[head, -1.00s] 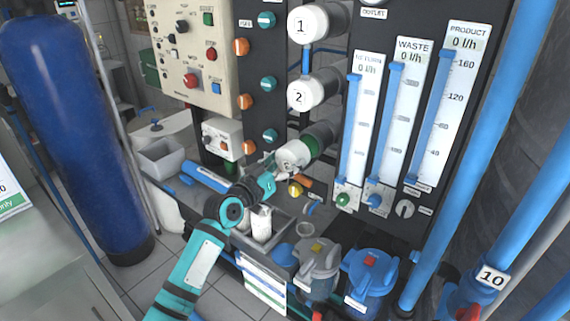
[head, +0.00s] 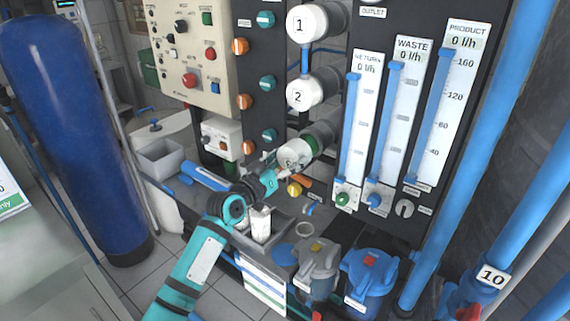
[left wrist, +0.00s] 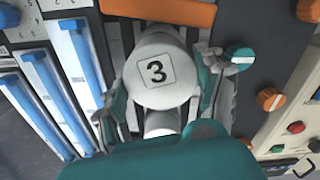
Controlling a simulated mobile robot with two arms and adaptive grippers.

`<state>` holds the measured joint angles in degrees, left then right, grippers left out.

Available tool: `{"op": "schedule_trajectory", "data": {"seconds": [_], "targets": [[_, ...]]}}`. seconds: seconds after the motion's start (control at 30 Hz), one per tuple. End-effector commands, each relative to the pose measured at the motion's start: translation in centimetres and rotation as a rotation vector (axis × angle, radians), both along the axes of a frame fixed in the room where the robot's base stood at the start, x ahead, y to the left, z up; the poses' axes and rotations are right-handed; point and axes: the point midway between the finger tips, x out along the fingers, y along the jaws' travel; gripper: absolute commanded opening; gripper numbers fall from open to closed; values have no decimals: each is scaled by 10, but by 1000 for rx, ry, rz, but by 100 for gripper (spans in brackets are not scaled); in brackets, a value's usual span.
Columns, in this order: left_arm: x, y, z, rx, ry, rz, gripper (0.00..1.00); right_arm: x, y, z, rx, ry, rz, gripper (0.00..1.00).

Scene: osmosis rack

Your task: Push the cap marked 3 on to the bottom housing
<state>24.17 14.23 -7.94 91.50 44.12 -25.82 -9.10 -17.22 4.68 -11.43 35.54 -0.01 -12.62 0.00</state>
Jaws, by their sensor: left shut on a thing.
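The white cap marked 3 (head: 291,154) is at the front end of the bottom housing (head: 322,133), a grey cylinder with a green part by the cap. In the left wrist view the cap (left wrist: 182,75) faces the camera, its 3 slightly tilted. My left gripper (head: 279,165) is shut on the cap, with fingers on both sides of it, as the left wrist view (left wrist: 160,97) shows. The cap is in line with the housing; whether it is fully seated cannot be told. My right gripper is out of view.
Housings with caps marked 1 (head: 305,24) and 2 (head: 303,96) sit above. Flow meter columns (head: 403,130) stand to the right. Valve knobs (head: 268,84) line the left panel.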

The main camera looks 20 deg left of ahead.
Motion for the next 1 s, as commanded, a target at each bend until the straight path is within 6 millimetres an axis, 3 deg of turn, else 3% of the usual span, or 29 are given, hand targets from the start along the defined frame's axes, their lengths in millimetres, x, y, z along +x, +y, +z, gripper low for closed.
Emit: {"op": "schedule_trajectory", "data": {"seconds": [1.0], "targets": [[27,-10,1,1,-1,0,38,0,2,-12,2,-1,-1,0]]}}
